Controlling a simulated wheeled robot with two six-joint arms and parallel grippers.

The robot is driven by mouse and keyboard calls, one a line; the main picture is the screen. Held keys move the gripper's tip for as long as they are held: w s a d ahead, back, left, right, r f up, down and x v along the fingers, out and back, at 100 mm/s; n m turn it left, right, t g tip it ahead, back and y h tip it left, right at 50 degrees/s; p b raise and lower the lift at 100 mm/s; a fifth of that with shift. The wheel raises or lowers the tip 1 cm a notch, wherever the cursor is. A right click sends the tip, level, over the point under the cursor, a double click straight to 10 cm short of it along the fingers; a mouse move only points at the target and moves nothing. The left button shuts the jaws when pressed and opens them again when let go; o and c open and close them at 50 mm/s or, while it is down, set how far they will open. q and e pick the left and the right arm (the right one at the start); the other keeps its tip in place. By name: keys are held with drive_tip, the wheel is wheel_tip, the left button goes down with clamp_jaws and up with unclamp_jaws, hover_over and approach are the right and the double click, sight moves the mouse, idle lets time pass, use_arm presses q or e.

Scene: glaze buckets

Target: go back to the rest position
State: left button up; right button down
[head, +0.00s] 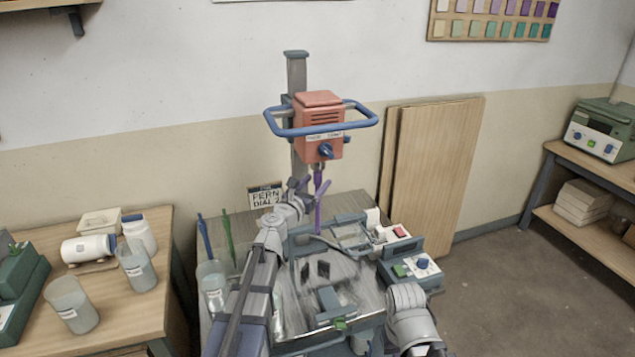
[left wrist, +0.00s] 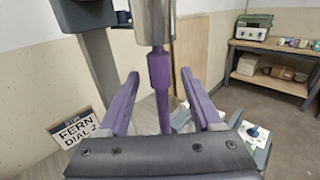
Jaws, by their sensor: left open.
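My left gripper (head: 309,190) is raised in front of the mixer's shaft, with its arm coming up from the lower left. In the left wrist view its two purple fingers (left wrist: 159,76) are open, one on each side of a purple shaft (left wrist: 160,88). The shaft hangs from the mixer's metal chuck (left wrist: 153,22); I cannot tell whether a finger touches it. In the head view the shaft (head: 318,210) hangs below the orange mixer head (head: 319,122). A grey link of my right arm shows at the lower right, but its gripper is not in view.
A blue guard bar (head: 290,131) surrounds the mixer head. Below are the grey bench (head: 352,277) and a control box (head: 415,268). A sign (head: 265,195) reads "FERN DIAL 2". Beakers (head: 72,305) stand on the left table (head: 140,310). Boards (head: 440,170) lean on the wall; floor is clear at right.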

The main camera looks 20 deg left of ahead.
use_arm(q)
drive_tip(key=s+a, duration=0.1)
drive_tip(key=s, duration=0.5)
drive_tip(key=s+d+f+m+g+h, duration=0.2)
drive_tip(key=d+m, duration=0.3)
drive_tip(key=d, duration=0.1)
drive_tip(key=s+d+f+m+g+h, duration=0.2)
drive_tip(key=d+m, duration=0.3)
drive_tip(key=d, duration=0.1)
drive_tip(key=s+d+f+m+g, duration=0.8)
drive_tip(key=s+d+f+m, duration=0.25)
drive_tip(key=m, duration=0.35)
drive_tip(key=s+a+f+m+g+y, duration=0.2)
drive_tip(key=s+f+m+g+y, duration=0.1)
drive_tip(key=s+m, duration=0.3)
drive_tip(key=s+a+f+m+g+y, duration=0.2)
drive_tip(key=s+f+m+g+y, duration=0.1)
drive_tip(key=s+m, duration=0.4)
drive_tip(key=s+f+y, duration=0.1)
drive_tip(key=y, duration=0.1)
drive_tip(key=shift+s+a+f+m+y, duration=0.2)
drive_tip(key=shift+a+m+y, duration=0.1)
drive_tip(key=shift+y, duration=0.1)
drive_tip(key=shift+d, duration=0.1)
